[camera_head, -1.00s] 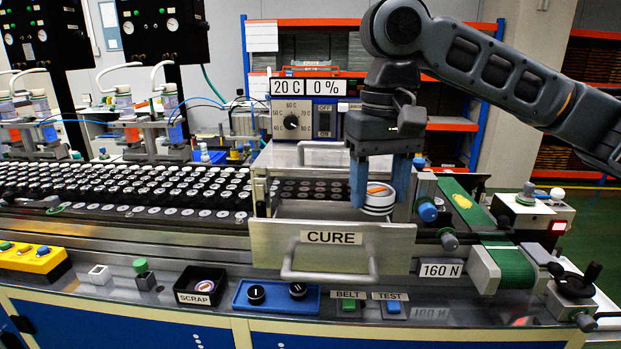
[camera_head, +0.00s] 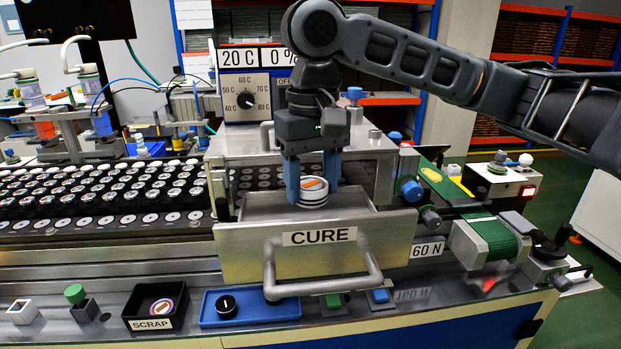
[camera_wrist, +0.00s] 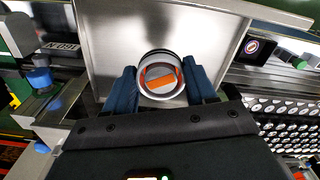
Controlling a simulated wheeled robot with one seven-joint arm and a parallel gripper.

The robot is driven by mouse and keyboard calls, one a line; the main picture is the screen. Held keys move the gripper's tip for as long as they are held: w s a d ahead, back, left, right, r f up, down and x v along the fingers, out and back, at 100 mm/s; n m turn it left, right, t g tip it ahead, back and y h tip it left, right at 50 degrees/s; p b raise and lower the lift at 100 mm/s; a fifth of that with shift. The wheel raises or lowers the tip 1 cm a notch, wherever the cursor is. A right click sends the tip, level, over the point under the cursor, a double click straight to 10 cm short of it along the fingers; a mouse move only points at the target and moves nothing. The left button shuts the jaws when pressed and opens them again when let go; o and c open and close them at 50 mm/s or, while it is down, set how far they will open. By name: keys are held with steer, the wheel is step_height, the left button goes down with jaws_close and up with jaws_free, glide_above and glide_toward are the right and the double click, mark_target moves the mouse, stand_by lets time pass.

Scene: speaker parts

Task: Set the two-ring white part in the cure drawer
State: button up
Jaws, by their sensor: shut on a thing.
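The white part (camera_head: 313,195) is a short round piece with dark rings around its side and an orange mark on its top. My gripper (camera_head: 312,188) is shut on it, one blue finger on each side, and holds it upright. The cure drawer (camera_head: 240,262) is pulled open, its front labelled CURE. The part is over the drawer's opening, behind the front panel. The wrist view shows the part (camera_wrist: 160,77) between the fingers, with the drawer's metal (camera_wrist: 105,40) around it. I cannot tell whether its underside touches the drawer floor.
The drawer handle (camera_head: 325,283) sticks out in front. The oven controls (camera_head: 246,97) stand behind, reading 20 C and 0 %. Rows of round parts (camera_head: 90,195) lie to the left.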

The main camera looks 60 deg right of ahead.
steer(key=shift+r, duration=0.1)
steer(key=shift+s+a+p, duration=0.15)
steer(key=shift+s+p, duration=0.05)
steer(key=shift+p, duration=0.2)
steer(key=shift+f+b, duration=1.6)
steer(key=shift+f, duration=1)
steer(key=shift+f+b, duration=0.6)
steer(key=shift+f, duration=0.5)
steer(key=o, duration=1.4)
steer(key=shift+r, duration=3.9)
